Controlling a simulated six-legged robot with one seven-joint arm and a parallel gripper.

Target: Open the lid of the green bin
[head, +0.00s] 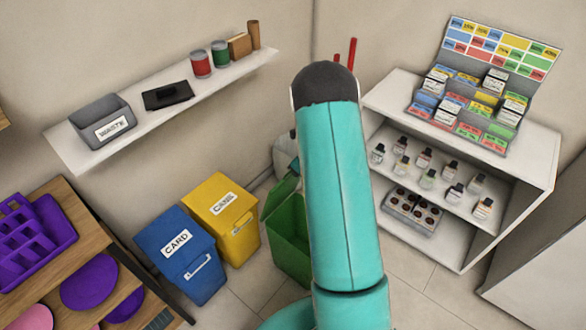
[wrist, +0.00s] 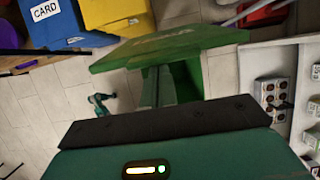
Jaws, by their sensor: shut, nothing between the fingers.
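The green bin (head: 288,248) stands on the floor right of the yellow bin, partly hidden behind my arm in the head view. Its green lid (head: 279,192) appears raised at the back, with the dark inside of the bin showing in front. In the wrist view, the green lid (wrist: 170,42) is a broad tilted panel with a faint label, and part of the bin (wrist: 188,78) shows below it. My gripper (wrist: 158,76) is shut and empty, close to the lid and bin; I cannot tell whether it touches them. My arm hides the gripper in the head view.
The blue CARD bin (head: 180,255) and yellow CANS bin (head: 222,213) stand to the left. A wall shelf (head: 165,112) hangs above them. A white shelf unit (head: 460,158) with bottles stands at right. A wooden rack (head: 75,235) is at left. Tiled floor is free in front.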

